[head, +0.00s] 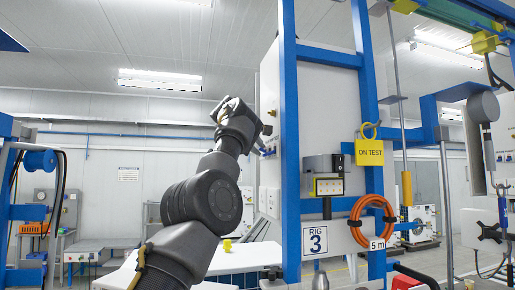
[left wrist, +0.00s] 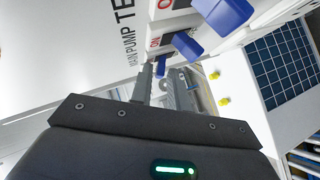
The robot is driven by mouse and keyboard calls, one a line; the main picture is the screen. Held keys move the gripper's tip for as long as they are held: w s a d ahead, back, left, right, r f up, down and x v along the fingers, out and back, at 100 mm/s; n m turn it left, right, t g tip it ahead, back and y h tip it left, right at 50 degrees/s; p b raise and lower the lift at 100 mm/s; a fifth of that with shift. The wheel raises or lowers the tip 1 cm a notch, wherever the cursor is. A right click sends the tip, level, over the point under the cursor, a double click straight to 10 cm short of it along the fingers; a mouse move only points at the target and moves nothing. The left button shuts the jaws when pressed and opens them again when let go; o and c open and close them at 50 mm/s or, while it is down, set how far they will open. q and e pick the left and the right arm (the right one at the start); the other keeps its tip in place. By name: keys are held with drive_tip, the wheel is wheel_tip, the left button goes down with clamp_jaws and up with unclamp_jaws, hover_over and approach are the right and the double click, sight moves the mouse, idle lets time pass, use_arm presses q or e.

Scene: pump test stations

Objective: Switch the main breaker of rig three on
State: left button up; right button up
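The rig three sign (head: 315,240) hangs on the blue frame in the head view. To its left is a white panel; small blue switch handles (head: 268,148) show at its edge beside my left gripper (head: 262,128). In the left wrist view the panel carries a row of blue handles: a large one (left wrist: 225,14), a middle one (left wrist: 187,46) and a small one (left wrist: 160,67). Red ON marks show beside the two larger ones. My left gripper (left wrist: 161,78) looks open, its fingertips close to the small handle; contact cannot be told. My right gripper is not in view.
The blue upright (head: 290,150) stands just right of my left arm. An orange hose coil (head: 372,222) and a yellow ON TEST tag (head: 369,152) hang on the frame. A bench with a dark blue gridded front (left wrist: 285,65) lies to the panel's right in the wrist view.

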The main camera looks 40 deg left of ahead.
use_arm(q)
drive_tip(key=b+v, duration=0.5)
drive_tip(key=v, duration=0.5)
drive_tip(key=shift+s, duration=0.35)
drive_tip(key=shift+r, duration=0.1)
